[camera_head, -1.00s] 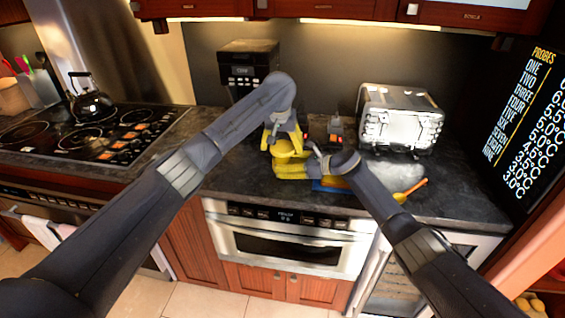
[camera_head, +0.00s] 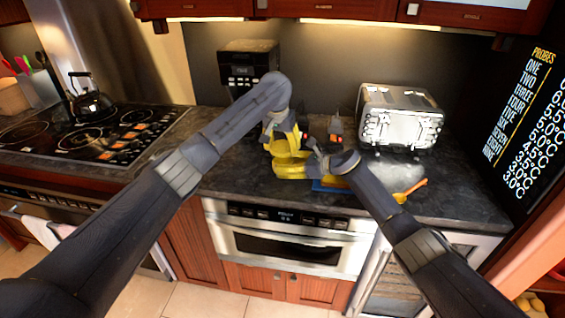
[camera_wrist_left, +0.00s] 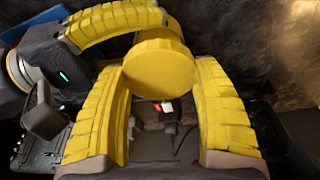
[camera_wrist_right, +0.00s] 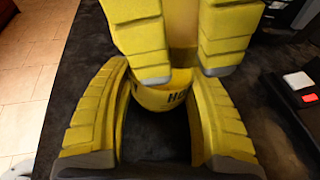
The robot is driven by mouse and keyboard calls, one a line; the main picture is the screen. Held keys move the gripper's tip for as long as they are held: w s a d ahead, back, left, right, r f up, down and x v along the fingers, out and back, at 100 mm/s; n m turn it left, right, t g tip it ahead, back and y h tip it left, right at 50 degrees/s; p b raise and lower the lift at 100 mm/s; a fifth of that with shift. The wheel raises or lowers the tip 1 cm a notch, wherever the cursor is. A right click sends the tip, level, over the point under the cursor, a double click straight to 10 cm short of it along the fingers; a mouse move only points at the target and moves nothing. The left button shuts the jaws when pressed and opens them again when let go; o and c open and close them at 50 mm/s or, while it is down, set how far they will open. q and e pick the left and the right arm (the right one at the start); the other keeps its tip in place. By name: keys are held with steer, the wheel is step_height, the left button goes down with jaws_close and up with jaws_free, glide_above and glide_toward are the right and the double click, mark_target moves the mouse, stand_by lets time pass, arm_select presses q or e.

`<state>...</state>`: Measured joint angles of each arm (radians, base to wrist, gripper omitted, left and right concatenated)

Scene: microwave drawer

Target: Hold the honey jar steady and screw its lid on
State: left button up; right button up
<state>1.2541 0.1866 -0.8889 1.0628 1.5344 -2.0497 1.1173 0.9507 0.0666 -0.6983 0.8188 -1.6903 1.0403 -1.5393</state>
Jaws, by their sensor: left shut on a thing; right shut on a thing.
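The honey jar (camera_wrist_right: 160,98) is yellow with dark lettering, partly hidden, and stands upright between the fingers of my right gripper (camera_wrist_right: 158,112) in the right wrist view. My right gripper is shut on it. The yellow round lid (camera_wrist_left: 158,66) is between the fingers of my left gripper (camera_wrist_left: 163,72) in the left wrist view; that gripper is shut on it. The left fingers are directly above the jar. In the head view, the left gripper (camera_head: 284,144) is just above the right gripper (camera_head: 292,168); jar and lid blend with the yellow fingers. Whether lid and jar touch is unclear.
A silver toaster (camera_head: 401,120) stands to the right on the dark counter (camera_head: 450,193). An orange-handled utensil (camera_head: 411,189) and a blue item (camera_head: 328,186) lie near the front. A black coffee machine (camera_head: 249,66) stands behind, and a kettle (camera_head: 90,101) is on the stove.

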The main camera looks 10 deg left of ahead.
arm_select(q)
steer(key=m+h, duration=0.1)
steer(key=m, duration=0.3)
steer(key=shift+g, duration=0.3)
steer(key=m+h, duration=0.1)
steer(key=m, duration=0.3)
steer(key=shift+g, duration=0.3)
steer(key=m+g, duration=0.1)
steer(key=m, duration=0.3)
steer(key=shift+m+g+h, duration=0.3)
steer(key=shift+m+g, duration=0.3)
steer(key=shift+m, duration=1.6)
steer(key=o, duration=1.2)
steer(key=shift+o, duration=0.2)
